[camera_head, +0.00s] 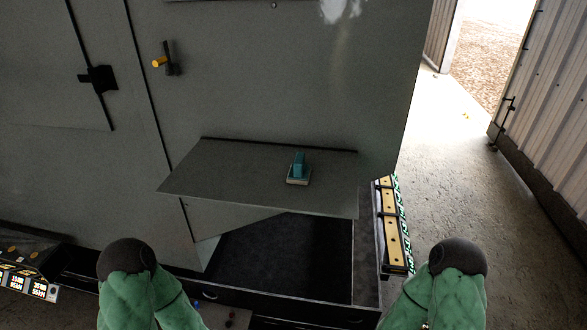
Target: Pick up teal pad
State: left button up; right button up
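The teal pad (299,165) sits on the grey fold-out shelf (235,172) of a large grey cabinet, right of the shelf's middle. It has a teal upright block on top and a paler, flat base. Nothing touches it except the shelf. Parts of my two arms, green with dark rounded ends, show at the bottom left and bottom right, well apart from the pad. No gripper fingers show in the picture.
Below the shelf is a dark open recess (285,255). A yellow strip with green-and-white edging (395,225) stands right of it. A panel with lit displays (25,284) is at the lower left. The cabinet (290,85) rises behind the shelf. Concrete floor is clear at right.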

aim_at(299, 174)
jog(key=j, duration=0.65)
jog(key=k+j+u, duration=0.1)
jog(key=j, duration=0.55)
